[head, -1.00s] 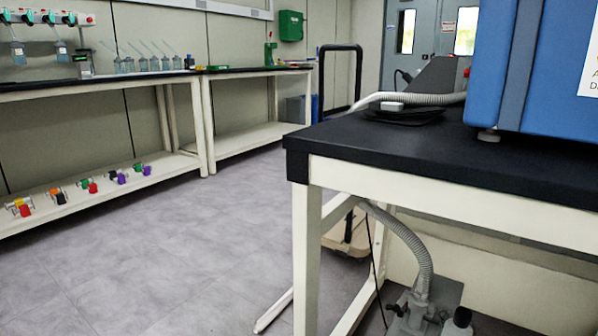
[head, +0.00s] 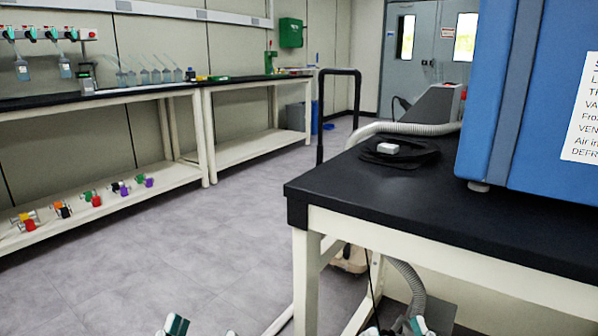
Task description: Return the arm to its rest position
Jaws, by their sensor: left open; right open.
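My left gripper (head: 202,329) shows only its fingertips at the bottom edge, over the grey floor left of the right bench. Its tips are apart, with nothing seen between them. My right gripper (head: 394,328) shows only its tips at the bottom edge, in front of the right bench's underside. Its tips are also apart and no held object is seen. The rest of both arms is out of the picture.
The black-topped right bench (head: 400,212) carries a blue freeze dryer (head: 480,100) and a coiled black cable (head: 400,160). A grey hose (head: 405,128) runs behind. The long left bench (head: 60,230) holds bottles and coloured valves. Open floor (head: 190,250) lies between.

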